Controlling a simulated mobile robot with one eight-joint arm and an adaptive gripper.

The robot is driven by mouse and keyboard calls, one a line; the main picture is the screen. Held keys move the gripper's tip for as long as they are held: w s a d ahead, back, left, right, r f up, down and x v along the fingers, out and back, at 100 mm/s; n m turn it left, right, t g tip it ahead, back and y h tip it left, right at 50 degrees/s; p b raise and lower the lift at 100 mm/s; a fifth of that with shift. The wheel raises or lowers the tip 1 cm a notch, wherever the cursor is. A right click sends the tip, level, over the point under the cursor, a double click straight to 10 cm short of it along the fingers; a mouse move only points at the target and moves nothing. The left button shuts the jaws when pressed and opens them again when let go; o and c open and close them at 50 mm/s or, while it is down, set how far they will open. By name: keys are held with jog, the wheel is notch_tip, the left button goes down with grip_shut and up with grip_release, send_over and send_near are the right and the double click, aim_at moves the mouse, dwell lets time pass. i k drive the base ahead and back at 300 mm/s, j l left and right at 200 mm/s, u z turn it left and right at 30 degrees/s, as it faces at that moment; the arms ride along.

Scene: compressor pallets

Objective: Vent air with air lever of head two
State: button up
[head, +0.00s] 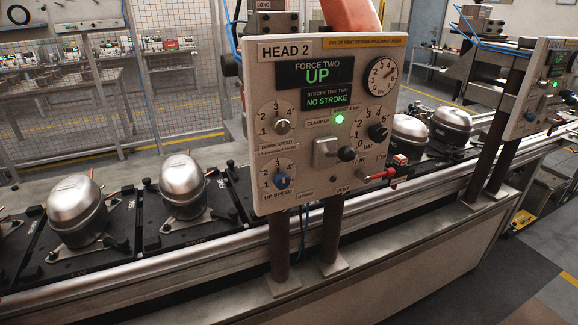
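The HEAD 2 panel (325,47) stands upright on two dark posts in the middle of the head view. Its air lever (378,175) is a red handle at the panel's lower right, beside the AIR and ON labels. The lever points right, nearly level, with its red end by the panel's right edge. The VENT label (343,190) sits below and left of it. The displays read FORCE TWO UP and NO STROKE, and a green lamp (339,119) is lit. The round bar gauge (382,77) is at the upper right. My gripper is not in view.
A black-knobbed lever (347,154) sits just left of and above the air lever. Dials (282,127) fill the panel's left side. Silver compressors (183,185) stand on the conveyor behind. A second panel (540,85) is at the right. The floor at lower right is clear.

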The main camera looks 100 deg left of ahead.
aim_at(380, 175)
jog(key=u, duration=2.9)
